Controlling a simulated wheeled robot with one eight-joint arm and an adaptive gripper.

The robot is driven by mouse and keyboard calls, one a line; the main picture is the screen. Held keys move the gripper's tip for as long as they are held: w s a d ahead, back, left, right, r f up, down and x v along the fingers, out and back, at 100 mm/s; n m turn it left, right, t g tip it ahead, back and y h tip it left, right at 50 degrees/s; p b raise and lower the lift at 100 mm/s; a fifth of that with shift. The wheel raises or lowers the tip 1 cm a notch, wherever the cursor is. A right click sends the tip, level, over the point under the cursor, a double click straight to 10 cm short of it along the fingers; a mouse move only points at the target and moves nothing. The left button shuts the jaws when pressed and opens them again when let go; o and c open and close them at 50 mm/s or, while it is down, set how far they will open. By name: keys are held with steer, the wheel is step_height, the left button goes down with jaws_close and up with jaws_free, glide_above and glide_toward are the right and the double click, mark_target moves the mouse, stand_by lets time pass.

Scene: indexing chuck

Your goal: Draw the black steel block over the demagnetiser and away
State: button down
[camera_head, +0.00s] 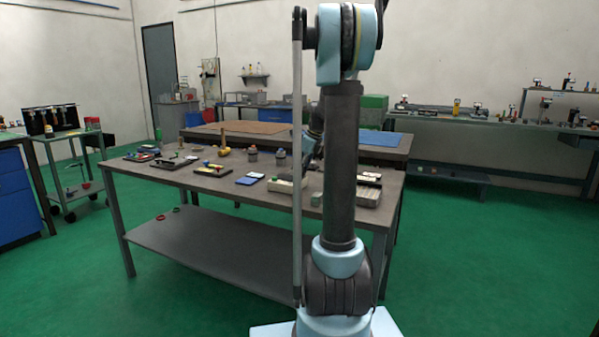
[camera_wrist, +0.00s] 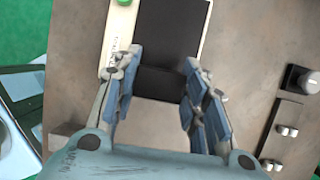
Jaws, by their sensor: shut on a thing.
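In the wrist view my gripper (camera_wrist: 163,62) is shut on the black steel block (camera_wrist: 161,84), which sits between its two blue-padded fingers. The demagnetiser (camera_wrist: 112,40) has a cream body, a green button at its top left and a broad dark plate (camera_wrist: 176,28). The block is at the near edge of this plate; I cannot tell whether it touches it. Bare table shows just below the block. In the head view my arm column hides the gripper and the block.
The brown workbench (camera_head: 215,183) carries several small tools and parts at its left and middle. In the wrist view, a dark bar with metal knobs (camera_wrist: 281,135) and a round dark knob (camera_wrist: 300,79) lie to the right. Bare tabletop (camera_wrist: 240,60) separates them from the demagnetiser.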

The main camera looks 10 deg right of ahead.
steer(key=shift+r, duration=0.1)
step_height(320, 180, up, 12)
stand_by(1.2)
